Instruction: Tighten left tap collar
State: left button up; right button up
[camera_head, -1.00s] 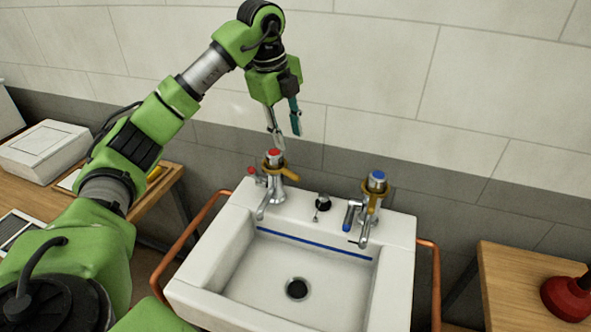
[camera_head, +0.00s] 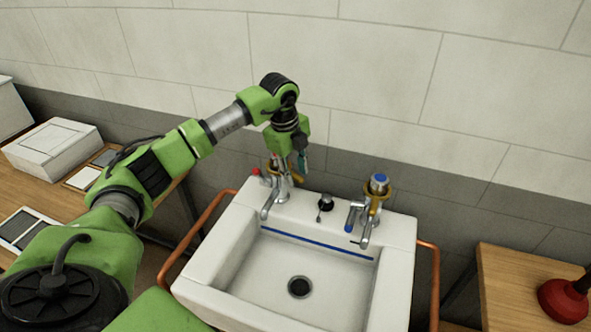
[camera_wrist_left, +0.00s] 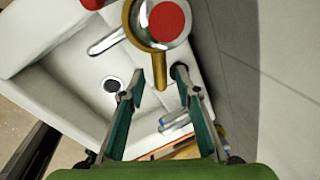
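The left tap (camera_head: 268,206) stands at the sink's back left corner, its top mostly hidden by my gripper in the head view. In the left wrist view its red cap (camera_wrist_left: 167,21) shows at the top. The brass collar (camera_wrist_left: 131,20) rings the tap, and its lever (camera_wrist_left: 159,65) points down between my fingertips. My left gripper (camera_wrist_left: 158,76) is open, with one finger on each side of the lever; I cannot tell whether either touches it. In the head view my left gripper (camera_head: 291,166) is right above and at the tap. My right gripper is out of view.
The white sink (camera_head: 205,274) has a second tap with a blue cap (camera_head: 379,178) and its own brass collar at the back right. A copper rail (camera_head: 189,243) runs along the side. A red plunger (camera_head: 562,301) stands on the right table. The wall is close behind.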

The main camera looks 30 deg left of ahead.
pick_arm(q)
grip_shut()
